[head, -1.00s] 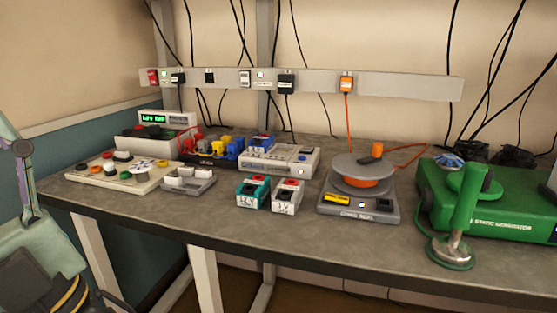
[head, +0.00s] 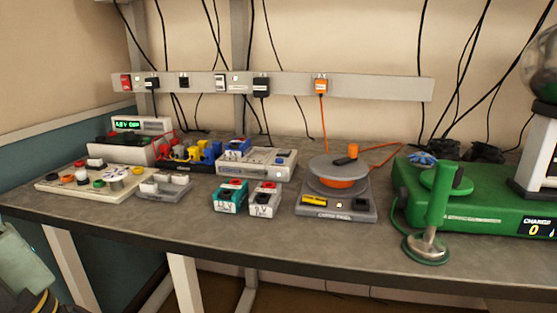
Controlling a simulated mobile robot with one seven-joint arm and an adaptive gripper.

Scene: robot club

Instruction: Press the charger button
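My gripper is not in view. No button in the head view carries a readable "charger" label. A green static generator (head: 470,207) stands at the right of the bench, with a small display (head: 536,228) reading "CHARGE 0". A green-handled piece with a metal foot (head: 428,243) stands at its front left. Left of it is a grey device (head: 330,215) with a round plate, an orange knob (head: 353,150), a small light button (head: 339,205) and a dark square (head: 359,204) on its front. Its label is too small to read surely.
The grey bench (head: 270,243) has a clear front strip. Two small boxes, teal (head: 229,199) and white (head: 264,203), have red tops. A button board (head: 70,185) and other devices stand at the left. A socket rail (head: 380,88) with hanging cables runs along the wall.

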